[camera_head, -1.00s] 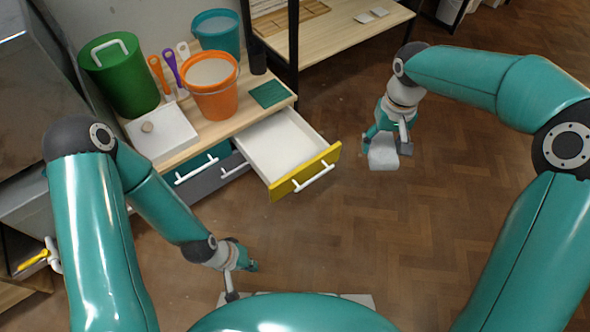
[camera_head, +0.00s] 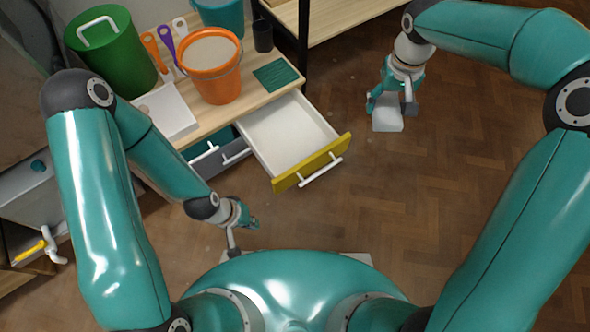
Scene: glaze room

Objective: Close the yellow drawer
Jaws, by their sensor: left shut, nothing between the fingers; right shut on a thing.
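The yellow drawer (camera_head: 312,164) is pulled well out of the wooden bench. Its white inside is empty, and its white bar handle (camera_head: 320,171) faces down and right. My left gripper (camera_head: 243,233) is below and left of the drawer front, apart from it, with its fingers shut and empty. My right gripper (camera_head: 391,98) is right of the drawer and shut on a pale grey block (camera_head: 387,119), held clear of the drawer.
The bench top (camera_head: 232,112) carries an orange bucket (camera_head: 210,68), a green canister (camera_head: 112,52), a white tray (camera_head: 166,112) and a green mat (camera_head: 275,75). Teal and grey drawers (camera_head: 222,158) sit left of the yellow one. Open wooden floor (camera_head: 450,170) lies to the right.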

